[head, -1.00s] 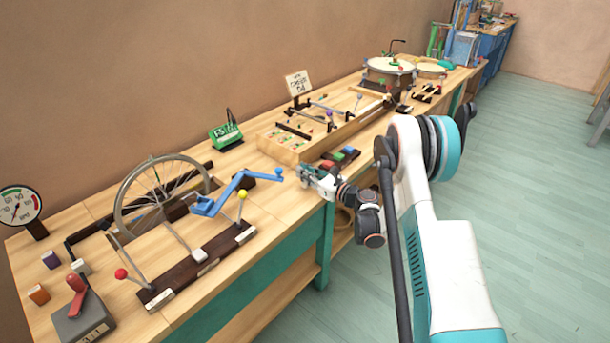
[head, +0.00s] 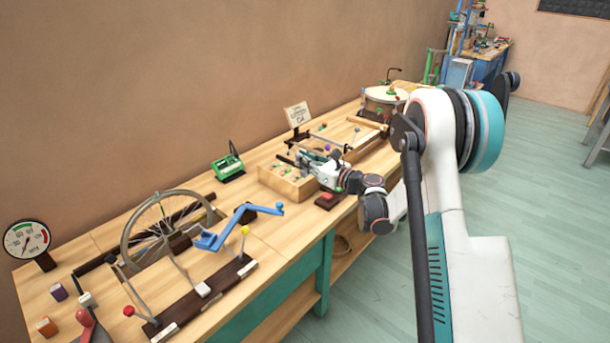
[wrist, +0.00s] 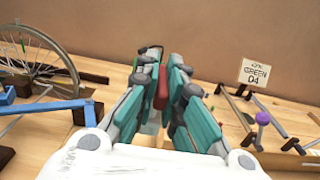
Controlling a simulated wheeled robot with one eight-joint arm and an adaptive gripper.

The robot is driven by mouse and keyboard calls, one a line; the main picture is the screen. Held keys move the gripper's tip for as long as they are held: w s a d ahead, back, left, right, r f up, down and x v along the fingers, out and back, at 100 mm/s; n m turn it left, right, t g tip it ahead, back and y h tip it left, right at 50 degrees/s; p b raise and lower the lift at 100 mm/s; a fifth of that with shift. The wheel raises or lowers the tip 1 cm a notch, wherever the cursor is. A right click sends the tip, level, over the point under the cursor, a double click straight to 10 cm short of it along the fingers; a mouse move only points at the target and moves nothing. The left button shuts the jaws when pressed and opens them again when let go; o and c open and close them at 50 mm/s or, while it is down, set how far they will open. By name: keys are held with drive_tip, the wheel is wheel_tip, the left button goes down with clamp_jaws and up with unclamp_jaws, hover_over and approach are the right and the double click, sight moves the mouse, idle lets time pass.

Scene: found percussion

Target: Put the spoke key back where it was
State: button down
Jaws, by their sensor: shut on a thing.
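My gripper (head: 308,160) is above the near end of the shallow wooden tray (head: 283,185) in the head view. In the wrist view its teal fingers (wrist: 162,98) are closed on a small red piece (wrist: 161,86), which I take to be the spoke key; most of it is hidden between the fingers. The spoked wheel (head: 124,238) stands in its frame at the left of the bench, apart from the gripper.
A green box (head: 228,166) stands behind and left of the tray. A blue crank (head: 238,219) rises beside the wheel. A purple knob on a rod (wrist: 263,117) is to the gripper's right.

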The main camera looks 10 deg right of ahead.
drive_tip(key=shift+s+r, duration=0.1)
drive_tip(key=shift+r, duration=0.1)
wheel_tip(320, 180, down, 20)
drive_tip(key=b, duration=0.7)
drive_tip(key=shift+r, duration=0.1)
drive_tip(key=c, duration=1.7)
unclamp_jaws()
